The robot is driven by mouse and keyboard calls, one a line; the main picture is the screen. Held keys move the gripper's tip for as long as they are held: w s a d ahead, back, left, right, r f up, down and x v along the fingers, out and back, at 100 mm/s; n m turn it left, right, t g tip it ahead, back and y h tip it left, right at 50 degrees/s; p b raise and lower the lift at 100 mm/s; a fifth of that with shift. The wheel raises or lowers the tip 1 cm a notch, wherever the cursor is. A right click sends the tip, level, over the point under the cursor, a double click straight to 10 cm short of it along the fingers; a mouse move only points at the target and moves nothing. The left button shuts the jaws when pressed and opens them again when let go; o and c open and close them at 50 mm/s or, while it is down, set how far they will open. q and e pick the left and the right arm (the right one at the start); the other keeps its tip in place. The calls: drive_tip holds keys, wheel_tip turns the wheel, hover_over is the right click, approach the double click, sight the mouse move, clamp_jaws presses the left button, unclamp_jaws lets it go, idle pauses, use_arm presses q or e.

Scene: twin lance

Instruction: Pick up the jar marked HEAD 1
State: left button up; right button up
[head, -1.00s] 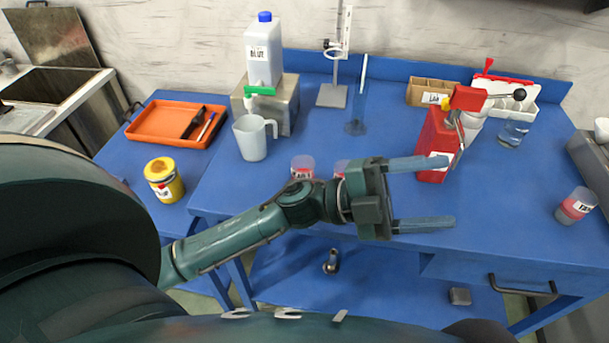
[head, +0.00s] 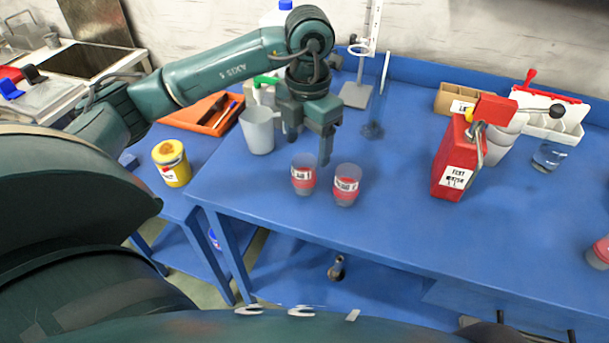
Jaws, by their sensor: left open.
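Two small clear jars with red bands and white labels stand side by side near the table's front edge: a left jar (head: 304,176) and a right jar (head: 346,185). Their labels are too small for me to read surely, so I cannot tell which is HEAD 1. My left gripper (head: 308,146) points down with its fingers apart and empty. It is just behind and above the left jar in the picture, apart from both jars. My right gripper is not in view.
A white jug (head: 257,132) stands left of the gripper. A red can (head: 455,165) stands to the right, and another red-banded jar (head: 600,252) is at the right edge. A yellow tin (head: 171,164) stands at left. Blue table around the jars' right side is clear.

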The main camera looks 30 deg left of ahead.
sight(304, 175)
use_arm(q)
wheel_tip(304, 175, down, 4)
drive_tip(key=shift+f, duration=0.1)
drive_tip(key=f, duration=0.3)
drive_tip(key=f+p, duration=0.1)
drive_tip(key=shift+s+a+f, duration=0.15)
drive_tip(key=shift+a, duration=0.2)
drive_tip(key=shift+f, duration=0.35)
